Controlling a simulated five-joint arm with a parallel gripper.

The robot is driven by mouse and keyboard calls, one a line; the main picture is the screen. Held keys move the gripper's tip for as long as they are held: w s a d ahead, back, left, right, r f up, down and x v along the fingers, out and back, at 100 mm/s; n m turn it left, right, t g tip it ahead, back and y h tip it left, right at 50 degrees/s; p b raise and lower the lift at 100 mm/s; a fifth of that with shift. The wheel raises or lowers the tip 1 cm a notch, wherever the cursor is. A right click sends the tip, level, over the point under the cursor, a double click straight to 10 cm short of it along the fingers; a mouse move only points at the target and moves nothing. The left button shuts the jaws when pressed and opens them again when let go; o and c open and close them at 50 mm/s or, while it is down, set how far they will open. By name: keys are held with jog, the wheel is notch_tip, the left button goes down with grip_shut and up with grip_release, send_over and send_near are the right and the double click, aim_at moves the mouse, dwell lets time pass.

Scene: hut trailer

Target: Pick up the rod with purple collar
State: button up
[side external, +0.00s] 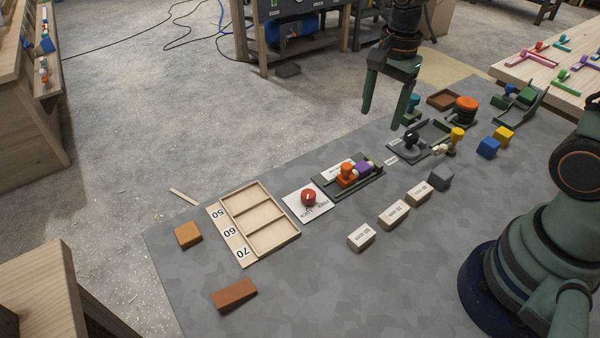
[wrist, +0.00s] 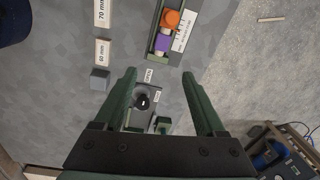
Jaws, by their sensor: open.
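The purple collar (side external: 363,167) sits in a dark green holder (side external: 326,186) near the middle of the mat, beside an orange knobbed piece (side external: 347,175). In the wrist view the purple collar (wrist: 162,43) is below the orange piece (wrist: 171,19), with a pale end showing under it. How much of the rod lies hidden in the holder I cannot tell. My gripper (side external: 383,118) is open and empty, raised above the mat behind the holder. In the wrist view the collar is just beyond the open fingertips (wrist: 160,73).
A black-knobbed lever fixture (side external: 411,141) is below my gripper, with a yellow-topped piece (side external: 457,135) beside it. Labelled blocks (side external: 393,214) and a grey cube (side external: 441,180) lie in front. A wooden sorting tray (side external: 287,241) is left. The front mat is mostly clear.

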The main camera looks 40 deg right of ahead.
notch_tip(320, 180, down, 2)
jog(key=f+m, duration=0.1)
jog(key=m, duration=0.1)
send_over(367, 163)
jog(key=shift+g, duration=0.3)
jog(key=f, duration=0.5)
jog(key=shift+s+f, duration=0.25)
jog(key=shift+w+f, duration=0.15)
jog(key=shift+f, duration=1.3)
jog(key=shift+w+f, duration=0.1)
jog(key=shift+f, duration=1.3)
grip_shut()
